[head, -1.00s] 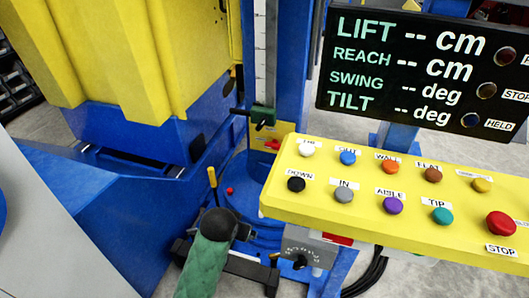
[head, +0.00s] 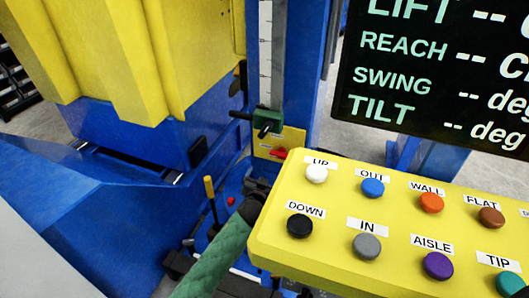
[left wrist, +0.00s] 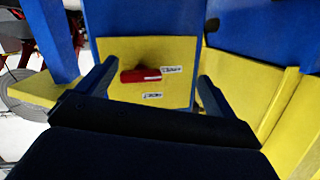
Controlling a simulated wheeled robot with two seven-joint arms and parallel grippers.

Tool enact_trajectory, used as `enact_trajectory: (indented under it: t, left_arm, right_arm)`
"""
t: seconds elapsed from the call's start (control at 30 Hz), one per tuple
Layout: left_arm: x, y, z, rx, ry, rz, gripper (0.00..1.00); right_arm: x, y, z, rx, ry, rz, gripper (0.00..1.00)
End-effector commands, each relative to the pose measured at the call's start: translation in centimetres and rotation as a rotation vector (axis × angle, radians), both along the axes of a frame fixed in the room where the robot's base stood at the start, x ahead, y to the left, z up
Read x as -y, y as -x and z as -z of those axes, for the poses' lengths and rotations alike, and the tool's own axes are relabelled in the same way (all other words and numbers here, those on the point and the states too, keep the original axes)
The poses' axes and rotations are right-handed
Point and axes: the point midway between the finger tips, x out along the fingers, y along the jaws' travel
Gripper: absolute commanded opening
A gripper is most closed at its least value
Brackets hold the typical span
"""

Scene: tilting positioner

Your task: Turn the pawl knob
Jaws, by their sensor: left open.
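The pawl knob, a small red bar-shaped handle (head: 279,152), sits on a yellow plate (head: 292,137) at the foot of the blue column. In the left wrist view the red knob (left wrist: 140,75) lies roughly crosswise on the yellow plate (left wrist: 115,52), with two small white labels beside and below it, too blurred to read. My left gripper (head: 262,184) is below the plate in the head view, partly hidden by the button panel. In the left wrist view its fingers (left wrist: 152,84) are open on either side of the knob, with no contact visible. My right gripper is out of view.
A yellow button panel (head: 335,240) fills the lower right, close to my left arm. A black display (head: 440,75) stands behind it. A dark green clamp (head: 266,121) sits on the scale above the plate. A yellow-tipped lever (head: 209,188) stands left of my arm.

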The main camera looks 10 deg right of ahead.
Motion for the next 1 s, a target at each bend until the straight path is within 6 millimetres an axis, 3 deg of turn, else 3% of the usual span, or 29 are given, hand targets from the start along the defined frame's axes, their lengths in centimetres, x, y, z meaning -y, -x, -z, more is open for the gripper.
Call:
enact_trajectory:
  t: [0.2, 0.43, 1.0]
  left_arm:
    - [2.3, 0.6, -2.6, 0.076, 0.219, 0.119, 0.93]
    - [2.9, 0.4, -3.1, 0.053, 0.302, 0.134, 0.93]
    - [6.7, -5.2, -3.1, 0.051, 0.299, 0.132, 0.93]
  right_arm:
    - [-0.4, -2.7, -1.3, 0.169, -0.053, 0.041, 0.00]
    - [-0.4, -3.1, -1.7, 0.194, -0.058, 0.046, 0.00]
    - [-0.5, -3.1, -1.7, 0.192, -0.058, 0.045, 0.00]
